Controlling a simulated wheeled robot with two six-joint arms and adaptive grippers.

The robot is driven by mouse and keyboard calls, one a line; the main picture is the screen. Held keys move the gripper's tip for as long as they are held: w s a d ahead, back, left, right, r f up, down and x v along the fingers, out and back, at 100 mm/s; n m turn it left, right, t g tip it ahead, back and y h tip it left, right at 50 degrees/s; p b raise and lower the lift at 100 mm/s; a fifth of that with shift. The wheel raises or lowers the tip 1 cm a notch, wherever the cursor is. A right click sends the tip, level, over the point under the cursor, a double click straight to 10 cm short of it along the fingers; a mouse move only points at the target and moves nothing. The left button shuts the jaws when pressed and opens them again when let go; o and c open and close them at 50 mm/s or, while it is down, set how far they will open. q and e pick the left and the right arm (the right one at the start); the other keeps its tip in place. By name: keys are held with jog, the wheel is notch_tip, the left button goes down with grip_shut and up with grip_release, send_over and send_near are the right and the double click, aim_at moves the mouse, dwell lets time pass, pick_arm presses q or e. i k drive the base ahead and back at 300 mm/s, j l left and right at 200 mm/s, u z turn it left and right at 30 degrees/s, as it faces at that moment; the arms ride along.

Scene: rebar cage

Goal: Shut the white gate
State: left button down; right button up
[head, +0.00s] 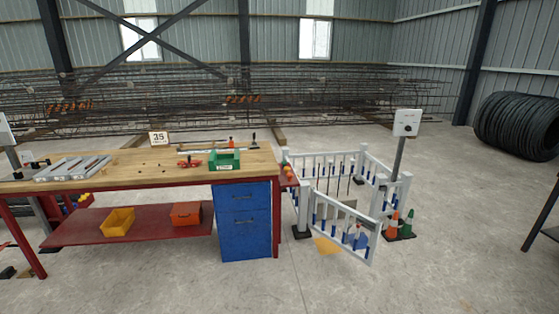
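The white gate (343,228) has blue-marked bars and stands at the front of a small white fenced pen (352,160), right of the workbench. Its left end is by the left front post (302,208). Its right end stands out toward me, in front of the right front post (379,196), so it looks ajar. The exact gap and any latch are too small to tell. Neither of my grippers is in view.
The workbench (120,168) with a blue drawer cabinet (244,222) stands close left of the pen.

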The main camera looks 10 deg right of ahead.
aim_at(368, 260)
jog(key=i+l+z, duration=0.15)
jog(key=i+z, duration=0.2)
jog(key=i, duration=0.3)
jog(key=i+z, duration=0.4)
jog(key=i, duration=0.3)
jog(key=i+j+z, duration=0.2)
jog(key=i+z, duration=0.15)
jog(key=i, duration=0.3)
jog(key=i+l, duration=0.6)
jog(key=l, duration=0.25)
jog(key=i+l, duration=0.55)
jog(key=l, duration=0.25)
jog(key=i+l, duration=0.1)
jog(key=l, duration=0.15)
jog(key=l+u, duration=0.15)
jog(key=i+l, duration=0.05)
jog(key=l, duration=0.05)
